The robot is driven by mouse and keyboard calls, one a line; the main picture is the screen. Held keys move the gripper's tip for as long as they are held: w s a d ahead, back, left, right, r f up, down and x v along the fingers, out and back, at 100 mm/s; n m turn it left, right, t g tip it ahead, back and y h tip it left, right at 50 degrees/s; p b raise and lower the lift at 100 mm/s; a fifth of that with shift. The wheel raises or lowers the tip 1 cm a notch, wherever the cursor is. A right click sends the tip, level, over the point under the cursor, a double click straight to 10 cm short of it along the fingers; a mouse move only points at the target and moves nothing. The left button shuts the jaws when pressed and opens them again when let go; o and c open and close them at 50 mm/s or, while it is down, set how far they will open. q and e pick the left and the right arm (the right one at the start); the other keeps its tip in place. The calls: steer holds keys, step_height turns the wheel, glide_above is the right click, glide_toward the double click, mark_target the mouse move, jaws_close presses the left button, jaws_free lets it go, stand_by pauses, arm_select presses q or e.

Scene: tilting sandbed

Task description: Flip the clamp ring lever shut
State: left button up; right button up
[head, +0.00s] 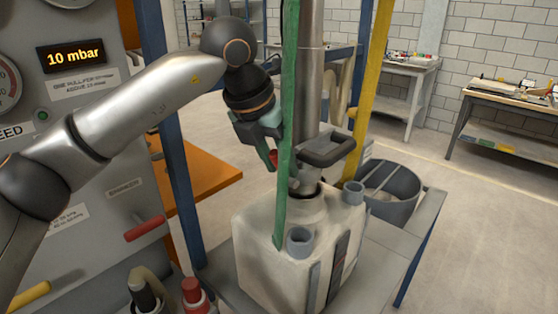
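My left gripper (270,152) hangs at the picture's centre, just left of the steel pipe (310,70) that stands over the off-white block-shaped vessel (265,240). A small red piece (273,159) shows at its fingertips; I cannot tell whether it is the lever's end or whether the fingers hold it. A green upright strip (289,110) hides part of the fingers. A dark grey curved handle (328,150) sticks out right of the pipe, above the vessel's neck (308,205). I cannot clearly make out the clamp ring or its lever. My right gripper is not in view.
A control panel (100,140) reading 10 mbar fills the left. Blue posts (178,150) and a yellow post (372,80) rise around the vessel. A grey bin (390,190) stands behind right. Workbenches (505,105) line the back wall, with open floor before them.

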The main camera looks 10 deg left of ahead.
arm_select(q)
jaws_close()
steer(key=shift+r, duration=0.1)
stand_by(1.0)
